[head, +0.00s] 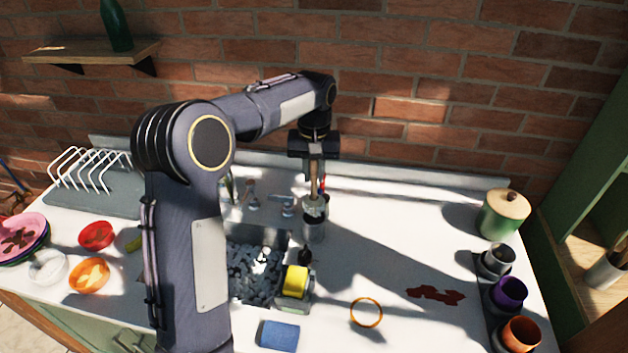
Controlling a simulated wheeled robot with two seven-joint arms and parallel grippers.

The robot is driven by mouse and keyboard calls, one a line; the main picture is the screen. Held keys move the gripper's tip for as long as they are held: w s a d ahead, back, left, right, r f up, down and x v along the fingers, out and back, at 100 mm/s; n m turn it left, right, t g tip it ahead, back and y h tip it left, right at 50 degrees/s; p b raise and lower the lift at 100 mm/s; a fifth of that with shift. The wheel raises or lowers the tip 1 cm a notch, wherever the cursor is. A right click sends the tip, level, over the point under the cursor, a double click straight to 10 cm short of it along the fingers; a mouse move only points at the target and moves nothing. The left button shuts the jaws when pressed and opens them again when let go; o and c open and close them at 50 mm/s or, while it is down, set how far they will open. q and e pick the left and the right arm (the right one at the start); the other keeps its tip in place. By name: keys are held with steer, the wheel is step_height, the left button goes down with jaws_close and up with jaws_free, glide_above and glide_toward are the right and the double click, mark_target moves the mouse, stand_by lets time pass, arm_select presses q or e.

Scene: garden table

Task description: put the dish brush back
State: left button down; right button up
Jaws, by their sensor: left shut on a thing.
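My left gripper (314,160) comes down from above at the back of the counter, right of the sink. It is shut on the handle of the dish brush (313,180), which hangs about upright below the jaws. The brush's lower end is at the mouth of a grey cup-shaped holder (314,233). I cannot tell how far it is inside. A small red item shows just right of the handle. My right gripper is not in view.
The sink (262,301) holds grey pieces; a yellow sponge (295,281) stands at its right edge. Cups and a green canister (503,215) stand right; bowls and a dish rack (92,180) left.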

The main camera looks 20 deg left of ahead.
mark_target(314, 200)
arm_select(q)
steer(key=shift+f+b, duration=0.35)
steer(key=shift+f, duration=0.5)
steer(key=shift+f+b, duration=0.35)
steer(key=shift+f, duration=0.35)
step_height(314, 200, down, 6)
steer(key=b, duration=0.5)
steer(key=shift+r, duration=0.2)
steer(key=shift+r+p, duration=0.1)
steer(key=shift+p, duration=0.35)
steer(key=shift+f+b, duration=0.4)
steer(key=shift+f, duration=0.25)
steer(key=c, duration=1.6)
jaws_free()
steer(key=shift+o, duration=0.2)
steer(key=shift+r, duration=0.15)
